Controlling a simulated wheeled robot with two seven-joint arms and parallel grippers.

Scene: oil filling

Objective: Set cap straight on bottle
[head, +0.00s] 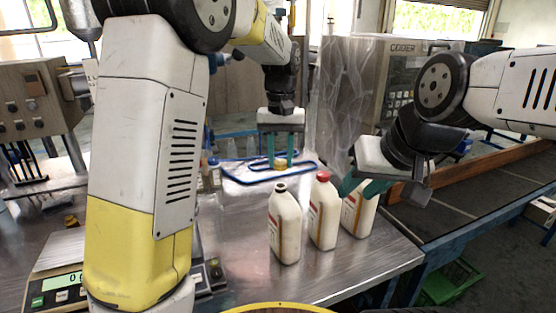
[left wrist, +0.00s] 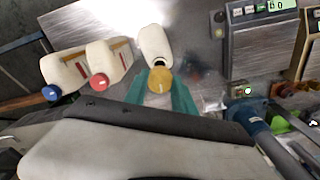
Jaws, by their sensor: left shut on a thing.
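My left gripper (head: 281,163) points down and is shut on a yellow cap (head: 281,165). In the left wrist view the cap (left wrist: 160,80) sits between the teal fingertips and overlaps the mouth end of the uncapped white bottle (left wrist: 155,45). In the head view this bottle (head: 285,228) stands upright with a dark open mouth. The cap shows above that mouth, apart from it. My right gripper (head: 362,188) is by the top of the rightmost bottle (head: 359,214). Its teal fingers partly hide that bottle, and their opening is unclear.
A red-capped bottle (head: 323,212) stands close to the right of the uncapped one. The rightmost bottle's blue cap (left wrist: 50,93) shows in the left wrist view. A blue-rimmed tray (head: 245,179) lies behind. A scale (head: 58,284) is at left. The table front is clear.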

